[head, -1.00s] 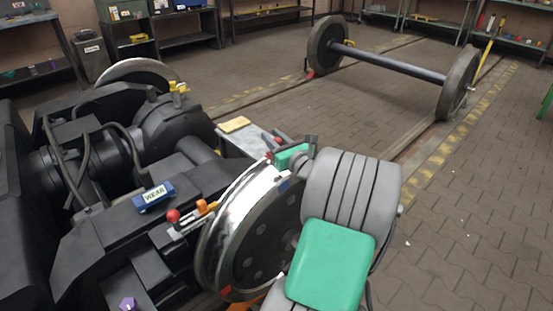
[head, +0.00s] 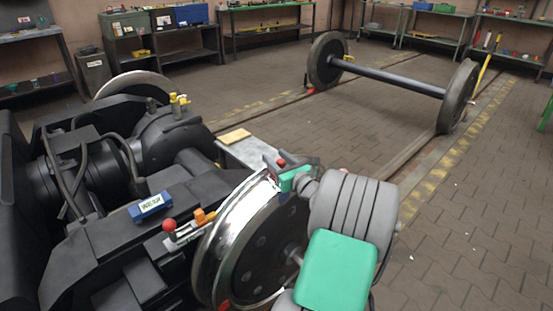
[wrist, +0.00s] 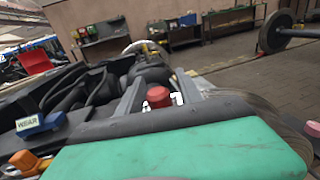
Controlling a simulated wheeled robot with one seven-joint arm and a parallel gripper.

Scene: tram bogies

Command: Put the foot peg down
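The foot peg, with a red round end, sits between the two grey fingers of my gripper (wrist: 158,92). Its red end (wrist: 158,97) shows in the wrist view and also in the head view (head: 281,162). The fingers appear shut on it; its lower part is hidden. In the head view my gripper (head: 297,163) is over the top of the near shiny wheel (head: 236,225), beside the near end of a grey bench top (head: 258,155). I cannot tell whether the peg touches anything below.
A yellow pad (head: 234,136) lies on the bench top. A loose wheelset (head: 400,80) stands behind on rails.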

